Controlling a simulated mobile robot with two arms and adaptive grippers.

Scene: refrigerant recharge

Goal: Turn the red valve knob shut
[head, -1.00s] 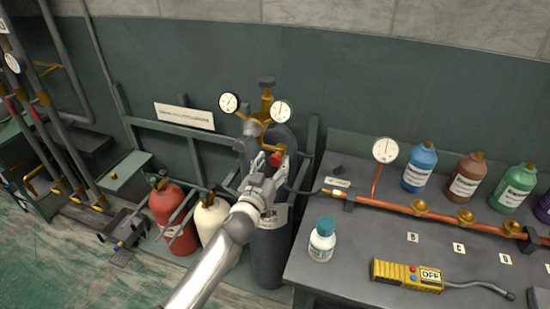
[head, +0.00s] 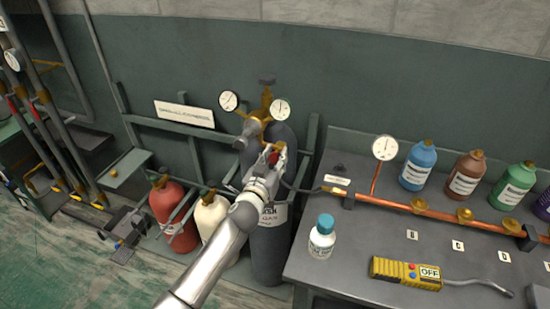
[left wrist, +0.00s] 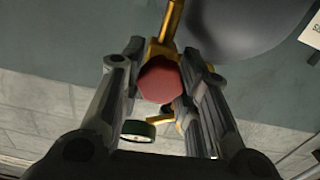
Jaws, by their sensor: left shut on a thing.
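The red valve knob (left wrist: 160,80) shows in the left wrist view as a faceted red knob between my left gripper's fingers, on a brass fitting (left wrist: 164,38). In the head view the knob (head: 273,158) is small and mostly hidden by my left gripper (head: 270,160), which is shut on it. The knob sits on the brass regulator (head: 263,112), which has two round gauges and stands at the top of a dark grey cylinder (head: 268,250). My right gripper is in neither view.
A workbench (head: 340,273) at the right holds a copper pipe (head: 420,208), a blue-capped white bottle (head: 322,238), a yellow detector (head: 405,273) marked OFF and coloured bottles. Red (head: 170,205) and cream (head: 211,218) cylinders stand left of the grey one. Floor is clear at lower left.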

